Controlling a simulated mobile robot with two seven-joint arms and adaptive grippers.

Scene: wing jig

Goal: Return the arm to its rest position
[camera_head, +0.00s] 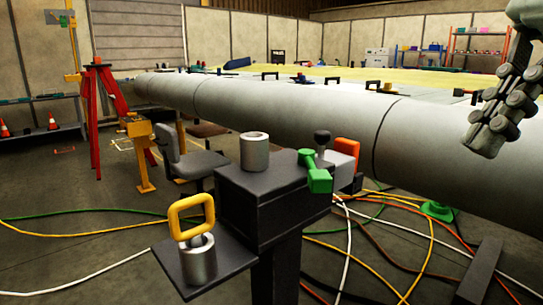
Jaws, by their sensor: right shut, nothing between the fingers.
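My right gripper (484,145) hangs at the upper right, with its grey jointed fingers pointing down. It is shut and empty, and it appears in front of the long pale wing (300,110). Whether it touches the wing cannot be told. My left gripper is out of view.
A dark stand (262,195) in the foreground bears a grey cylinder (254,152), a green handled part (316,172) and an orange part (347,147). Its lower plate holds a metal cup (197,262) with a yellow loop (191,214). Cables (420,255) cross the floor. A red tripod (93,105) stands left.

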